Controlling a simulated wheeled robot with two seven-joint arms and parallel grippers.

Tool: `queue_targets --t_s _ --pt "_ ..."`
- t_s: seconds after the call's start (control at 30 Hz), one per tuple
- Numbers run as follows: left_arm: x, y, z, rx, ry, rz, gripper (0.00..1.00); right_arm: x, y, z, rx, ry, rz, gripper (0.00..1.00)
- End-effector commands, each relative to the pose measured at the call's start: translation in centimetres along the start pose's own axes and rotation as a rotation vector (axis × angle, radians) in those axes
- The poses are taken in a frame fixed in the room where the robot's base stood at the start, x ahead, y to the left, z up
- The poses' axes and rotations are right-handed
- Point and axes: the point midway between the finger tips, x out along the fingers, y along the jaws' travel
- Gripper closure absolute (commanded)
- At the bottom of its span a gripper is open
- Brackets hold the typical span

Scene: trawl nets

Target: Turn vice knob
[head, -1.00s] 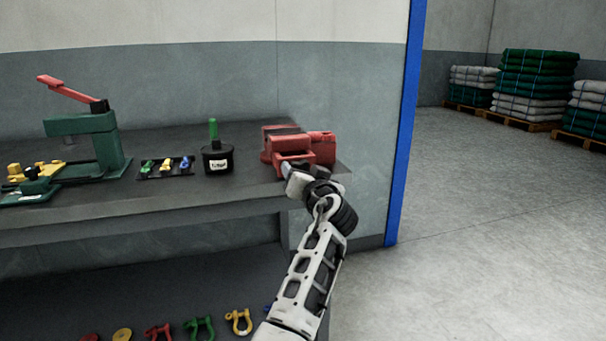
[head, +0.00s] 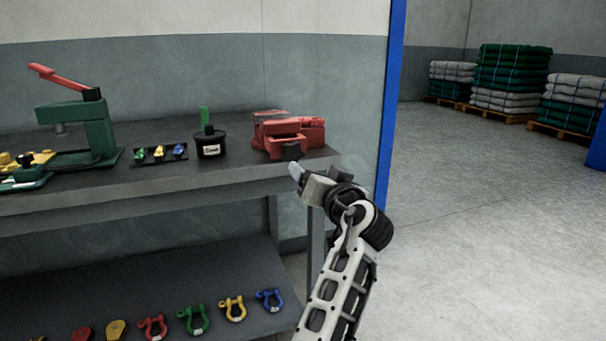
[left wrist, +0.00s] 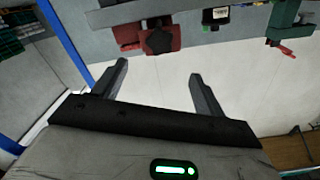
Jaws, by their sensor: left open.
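The red vice (head: 285,130) is mounted at the right end of the workbench. In the left wrist view the vice (left wrist: 129,35) appears upside down at the top, with the star-shaped knob (left wrist: 158,40) in front. My left gripper (head: 316,173) is in front of the bench edge, slightly below and right of the knob, apart from it. In the left wrist view the gripper (left wrist: 159,70) has its fingers spread and empty, with the knob ahead between the fingertips. My right gripper is in neither view.
A black pot with a green handle (head: 209,143), a small tray of coloured parts (head: 160,154) and a green press (head: 88,128) stand left on the bench (head: 230,174). Several shackles lie on the lower shelf (head: 150,270). Open floor is right, beyond a blue post (head: 388,110).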

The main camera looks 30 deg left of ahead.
Motion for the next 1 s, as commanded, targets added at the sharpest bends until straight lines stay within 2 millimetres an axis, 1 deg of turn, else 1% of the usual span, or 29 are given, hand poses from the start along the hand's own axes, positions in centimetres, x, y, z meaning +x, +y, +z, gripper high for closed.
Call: queue_targets --t_s 0.03,0.1,0.23,0.73,0.8,0.87,1.0 --pt "-0.6 0.2 0.1 -0.001 0.000 -0.001 0.28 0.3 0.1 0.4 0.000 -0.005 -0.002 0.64" --pt "-1.3 0.3 0.0 0.000 -0.001 -0.004 0.28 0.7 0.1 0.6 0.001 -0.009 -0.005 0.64" --pt "-1.9 0.4 -0.1 0.000 -0.002 -0.006 0.28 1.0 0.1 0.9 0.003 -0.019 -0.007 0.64" --pt "-2.1 0.4 -0.2 0.000 -0.002 -0.008 0.28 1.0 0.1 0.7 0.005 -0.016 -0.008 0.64" --pt "-2.1 0.3 -0.3 0.000 -0.002 -0.008 0.28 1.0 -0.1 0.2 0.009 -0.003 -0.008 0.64" --pt "-2.1 0.1 -0.8 0.000 -0.002 -0.008 0.28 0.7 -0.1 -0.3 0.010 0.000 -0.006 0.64" --pt "-2.1 -0.9 -3.2 0.000 -0.002 -0.008 0.28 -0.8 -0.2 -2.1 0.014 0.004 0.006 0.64"
